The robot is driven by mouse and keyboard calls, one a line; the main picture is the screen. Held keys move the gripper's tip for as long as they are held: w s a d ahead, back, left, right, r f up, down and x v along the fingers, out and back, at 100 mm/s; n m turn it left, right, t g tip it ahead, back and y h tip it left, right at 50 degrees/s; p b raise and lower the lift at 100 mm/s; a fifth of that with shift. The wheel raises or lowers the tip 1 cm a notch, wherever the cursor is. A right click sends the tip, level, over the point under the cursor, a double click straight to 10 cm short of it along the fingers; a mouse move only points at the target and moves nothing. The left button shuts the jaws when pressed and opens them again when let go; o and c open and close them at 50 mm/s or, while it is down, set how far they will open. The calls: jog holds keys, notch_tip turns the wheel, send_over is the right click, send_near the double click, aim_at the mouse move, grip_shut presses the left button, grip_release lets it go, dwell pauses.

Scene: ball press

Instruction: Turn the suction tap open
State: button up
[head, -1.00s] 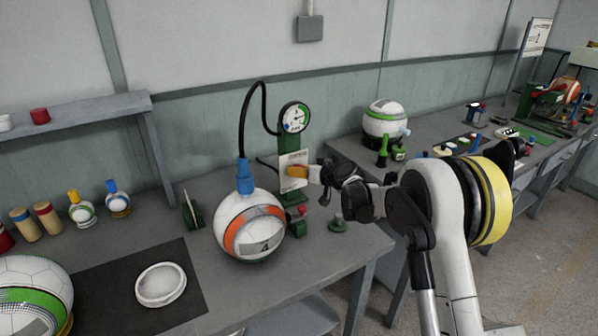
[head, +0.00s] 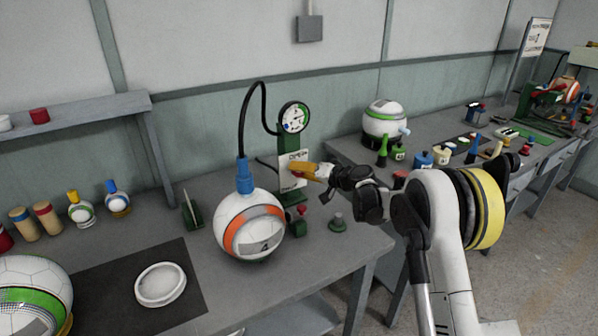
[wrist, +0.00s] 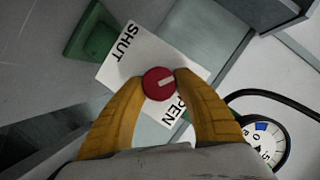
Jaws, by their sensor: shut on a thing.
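The suction tap is a round red knob (wrist: 159,84) with a white mark, in front of a white label plate (wrist: 128,66) reading SHUT at one end and OPEN at the other. In the wrist view the white mark points to the right, and part of OPEN is hidden by a finger. My gripper (wrist: 159,86) has its two yellow fingers shut on the knob, one on each side. In the head view my gripper (head: 294,170) meets the label plate (head: 293,182) on the green post, and its fingers mostly hide the knob.
A gauge (head: 294,117) tops the post; a black hose runs from it to the blue fitting (head: 244,176) on a white and orange ball (head: 249,225) close by. A small green block with a red top (head: 299,222) stands below the plate. A white ring (head: 160,284) lies on a dark mat.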

jog(key=m+y, duration=0.1)
jog(key=m, duration=0.1)
jog(key=m+y+b, duration=0.1)
jog(key=m, duration=0.2)
jog(key=shift+f+y, duration=0.15)
jog(key=shift+y, duration=0.15)
jog(key=m+b, duration=0.1)
jog(key=m, duration=0.1)
jog(key=m+t+y, duration=0.1)
jog(key=m, duration=0.1)
jog(key=shift+m+y+b, duration=0.3)
jog(key=shift+m+b, duration=0.05)
jog(key=shift+m, duration=0.05)
jog(key=o, duration=1.2)
jog(key=v, duration=1.2)
jog(key=shift+a+f, duration=0.1)
